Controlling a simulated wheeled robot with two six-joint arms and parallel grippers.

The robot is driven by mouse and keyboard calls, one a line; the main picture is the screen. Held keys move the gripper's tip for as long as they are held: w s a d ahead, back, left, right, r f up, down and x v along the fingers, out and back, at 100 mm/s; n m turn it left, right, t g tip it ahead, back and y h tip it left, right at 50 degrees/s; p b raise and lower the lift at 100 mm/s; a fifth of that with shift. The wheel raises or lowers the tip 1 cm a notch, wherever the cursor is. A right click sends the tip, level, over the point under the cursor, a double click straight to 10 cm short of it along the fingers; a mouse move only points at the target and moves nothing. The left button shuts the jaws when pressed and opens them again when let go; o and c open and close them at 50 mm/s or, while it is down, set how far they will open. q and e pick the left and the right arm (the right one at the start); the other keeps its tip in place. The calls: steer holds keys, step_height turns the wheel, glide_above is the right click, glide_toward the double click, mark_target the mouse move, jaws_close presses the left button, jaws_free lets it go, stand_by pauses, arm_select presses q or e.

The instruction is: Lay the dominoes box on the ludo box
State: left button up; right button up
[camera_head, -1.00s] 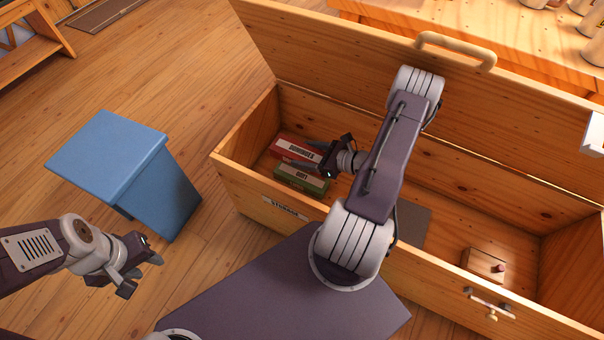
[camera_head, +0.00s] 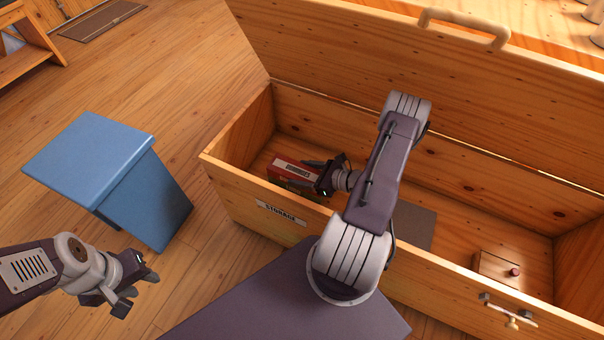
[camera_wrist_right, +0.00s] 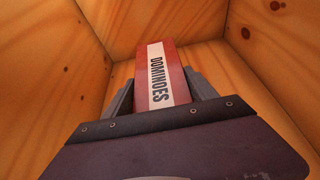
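The dominoes box (camera_head: 289,168) is red with a white label, inside the left end of the wooden chest. My right gripper (camera_head: 312,175) is at its right end. In the right wrist view the dominoes box (camera_wrist_right: 161,75) lies between the two fingers, which are close against its sides. The green ludo box is almost wholly hidden behind the dominoes box and my right gripper, so I cannot tell whether the two boxes touch. My left gripper (camera_head: 138,287) is open and empty, outside the chest over the floor.
The open storage chest (camera_head: 230,187) has high walls and a raised lid (camera_head: 400,75). A small wooden box with a red knob (camera_head: 496,268) and a grey mat (camera_head: 418,228) are farther right inside it. A blue stand (camera_head: 90,155) stands left of the chest.

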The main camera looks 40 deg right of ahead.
steer(key=o, duration=0.4)
steer(key=shift+c, duration=0.2)
steer(key=shift+r, duration=0.15)
steer(key=p+v, duration=0.6)
steer(key=v, duration=0.6)
steer(key=shift+p, duration=0.4)
